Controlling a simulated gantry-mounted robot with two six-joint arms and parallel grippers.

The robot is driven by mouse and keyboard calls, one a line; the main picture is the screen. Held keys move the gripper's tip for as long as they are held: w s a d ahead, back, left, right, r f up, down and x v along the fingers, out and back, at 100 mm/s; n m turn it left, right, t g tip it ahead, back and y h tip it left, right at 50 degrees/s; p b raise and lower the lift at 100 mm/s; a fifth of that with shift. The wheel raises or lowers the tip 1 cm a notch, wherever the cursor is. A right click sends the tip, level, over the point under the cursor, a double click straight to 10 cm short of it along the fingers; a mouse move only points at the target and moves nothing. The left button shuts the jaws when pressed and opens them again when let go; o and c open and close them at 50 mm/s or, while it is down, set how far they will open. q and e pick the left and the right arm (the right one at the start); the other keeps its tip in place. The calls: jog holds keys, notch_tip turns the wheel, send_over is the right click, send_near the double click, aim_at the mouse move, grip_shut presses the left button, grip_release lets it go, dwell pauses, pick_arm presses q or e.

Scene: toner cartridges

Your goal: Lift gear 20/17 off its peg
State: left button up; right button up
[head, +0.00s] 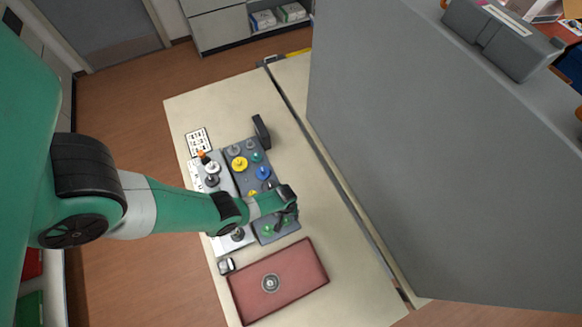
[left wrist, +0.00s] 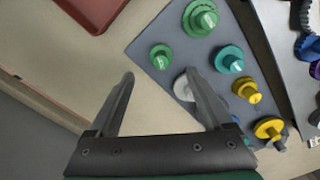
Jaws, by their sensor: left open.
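My left gripper (head: 289,214) is open and empty above the near end of the dark gear board (head: 240,155). In the left wrist view its two fingers (left wrist: 160,75) reach toward the board's edge. Beyond the fingertips are a small green gear (left wrist: 161,57) and a larger green gear (left wrist: 200,18). A pale grey gear (left wrist: 182,87) is partly hidden behind the right finger. A teal gear (left wrist: 229,60) and yellow gears (left wrist: 247,88) sit farther right. I cannot read any label marking gear 20/17. My right gripper is not in view.
A red tray (head: 307,268) with a round grey part (head: 270,283) lies at the near end of the table. A light grey fixture board (head: 213,172) stands beside the gear board. A tall grey panel (head: 420,150) bounds the right side. The table's far end is clear.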

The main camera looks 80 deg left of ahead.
aim_at(286, 220)
pick_arm(q)
jog(key=shift+f+b, duration=0.4)
jog(key=shift+f, duration=0.55)
jog(key=f+b, duration=0.4)
jog(key=f, duration=0.1)
jog(key=shift+s+d+b, duration=0.1)
jog(key=shift+s+b, duration=0.1)
jog(key=shift+b, duration=0.15)
jog(key=shift+r, duration=0.15)
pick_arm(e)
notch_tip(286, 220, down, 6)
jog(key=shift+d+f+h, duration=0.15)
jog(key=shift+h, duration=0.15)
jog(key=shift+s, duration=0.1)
pick_arm(q)
grip_shut()
jog(key=shift+r, duration=0.1)
